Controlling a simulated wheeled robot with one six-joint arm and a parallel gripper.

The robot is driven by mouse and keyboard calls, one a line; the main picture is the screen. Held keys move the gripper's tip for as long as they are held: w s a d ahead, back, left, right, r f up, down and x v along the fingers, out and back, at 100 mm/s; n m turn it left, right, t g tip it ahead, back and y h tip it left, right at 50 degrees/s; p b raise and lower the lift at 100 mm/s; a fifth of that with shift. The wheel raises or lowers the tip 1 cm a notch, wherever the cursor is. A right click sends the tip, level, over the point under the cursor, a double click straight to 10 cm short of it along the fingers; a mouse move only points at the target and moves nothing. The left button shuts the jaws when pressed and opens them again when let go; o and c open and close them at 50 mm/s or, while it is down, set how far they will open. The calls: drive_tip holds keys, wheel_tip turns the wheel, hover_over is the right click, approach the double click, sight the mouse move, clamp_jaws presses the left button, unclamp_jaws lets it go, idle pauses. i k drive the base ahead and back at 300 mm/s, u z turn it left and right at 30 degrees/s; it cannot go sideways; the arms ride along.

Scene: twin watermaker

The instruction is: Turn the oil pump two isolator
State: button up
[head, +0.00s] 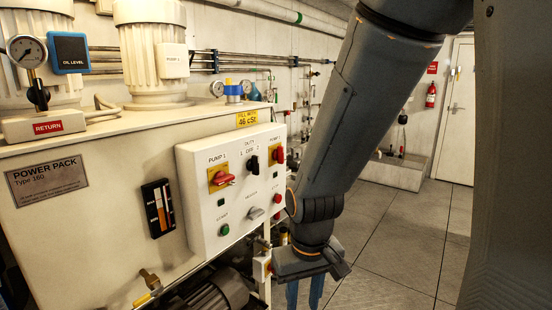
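The pump two isolator (278,155) is a red rotary handle on a yellow plate, at the upper right of the white control panel (200,225) in the head view. Part of it is close to the edge of my arm in the picture. My gripper (304,295) is at the bottom of the view, pointing down, below and to the right of the panel. Its two blue fingers are apart with nothing seen between them, so it looks open. The fingertips are cut off by the frame's lower edge. It is not touching the isolator.
The panel also bears a pump one isolator (222,178), a black selector (253,163), a green button (224,230) and a red button (277,199). The panel is on a cream power pack (90,225). Tiled floor at right (400,240) is clear. A yellow-handled valve (146,296) protrudes low down.

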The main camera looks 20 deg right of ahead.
sight(278, 154)
drive_tip(key=u, duration=0.15)
drive_tip(key=k, duration=0.45)
drive_tip(key=z, duration=0.9)
drive_tip(key=i, duration=0.8)
drive_tip(key=u, duration=0.2)
